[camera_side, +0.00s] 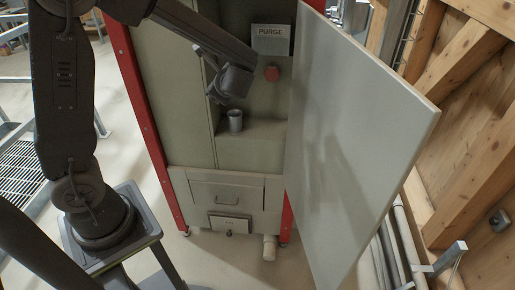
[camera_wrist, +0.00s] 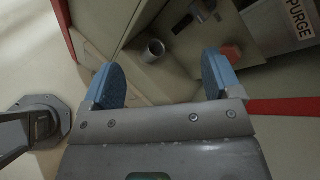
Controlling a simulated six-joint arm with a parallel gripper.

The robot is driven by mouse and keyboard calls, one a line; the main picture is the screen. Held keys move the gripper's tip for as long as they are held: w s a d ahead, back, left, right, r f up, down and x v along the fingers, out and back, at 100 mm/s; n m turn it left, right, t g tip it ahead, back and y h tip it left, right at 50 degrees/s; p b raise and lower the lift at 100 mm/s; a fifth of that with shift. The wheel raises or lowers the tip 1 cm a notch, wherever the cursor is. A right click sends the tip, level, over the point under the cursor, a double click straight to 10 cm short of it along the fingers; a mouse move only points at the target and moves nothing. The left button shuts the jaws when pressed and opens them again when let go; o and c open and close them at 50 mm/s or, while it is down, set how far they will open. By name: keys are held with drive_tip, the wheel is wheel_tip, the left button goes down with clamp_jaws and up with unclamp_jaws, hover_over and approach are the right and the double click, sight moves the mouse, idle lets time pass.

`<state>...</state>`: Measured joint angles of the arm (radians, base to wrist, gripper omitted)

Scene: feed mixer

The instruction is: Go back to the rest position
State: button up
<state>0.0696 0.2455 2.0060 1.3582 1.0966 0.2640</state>
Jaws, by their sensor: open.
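My gripper (camera_wrist: 164,78) is open in the wrist view, its two blue-padded fingers apart with nothing between them. In the side view the end of my arm is in front of the open cabinet (camera_side: 152,100), above a small grey cup (camera_side: 235,121); the fingers are hard to make out there. The cup stands upright on a ledge in the cabinet recess. The wrist view also shows the cup (camera_wrist: 154,50), beyond the fingertips and apart from them.
The cabinet door (camera_side: 355,130) stands wide open on the right. A red button (camera_side: 271,73) sits below a PURGE sign (camera_side: 271,31) inside the cabinet. A drawer (camera_side: 228,196) is below the recess. Wooden beams (camera_side: 470,170) and pipes stand at the right.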

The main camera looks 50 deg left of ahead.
drive_tip(key=s+d+r+n+h, duration=0.3)
drive_tip(key=s+d+n+h, duration=0.3)
drive_tip(key=s+d, duration=0.2)
drive_tip(key=s+d+r+n+t+h, duration=0.1)
drive_tip(key=s+d+r+n+h, duration=0.2)
drive_tip(key=s+d+n+h, duration=0.3)
drive_tip(key=s+d+n, duration=0.1)
drive_tip(key=s+d, duration=0.1)
drive_tip(key=s, duration=0.2)
drive_tip(key=shift+s, duration=0.4)
drive_tip(key=shift+c, duration=0.3)
